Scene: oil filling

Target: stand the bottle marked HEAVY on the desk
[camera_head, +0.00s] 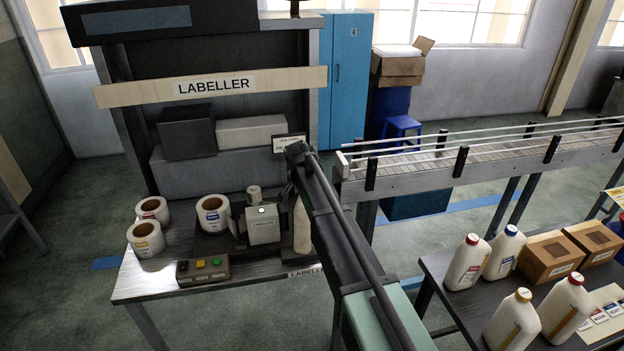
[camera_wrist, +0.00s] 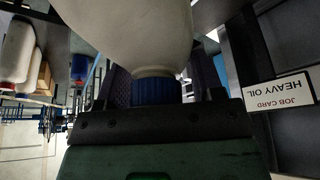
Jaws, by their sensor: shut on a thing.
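My gripper (camera_wrist: 156,88) is shut on the dark blue cap of a white bottle (camera_wrist: 130,32), as the wrist view shows. In the head view this bottle (camera_head: 302,230) hangs or stands upright at the right side of the labelling machine (camera_head: 262,226), partly hidden by my arm. No label or HEAVY mark shows on its visible side, and I cannot tell whether it touches the bench. The desk (camera_head: 440,262) at the right holds several white bottles: red cap (camera_head: 465,265), blue cap (camera_head: 504,254), yellow cap (camera_head: 512,322) and another red cap (camera_head: 565,308).
A job card reading HEAVY OIL (camera_wrist: 280,92) stands behind the machine. Label rolls (camera_head: 213,213) and a button box (camera_head: 203,268) are on the labeller bench (camera_head: 150,288). A conveyor (camera_head: 480,160) runs behind the desk. Cardboard boxes (camera_head: 549,257) and label cards (camera_head: 600,314) occupy the desk's right part.

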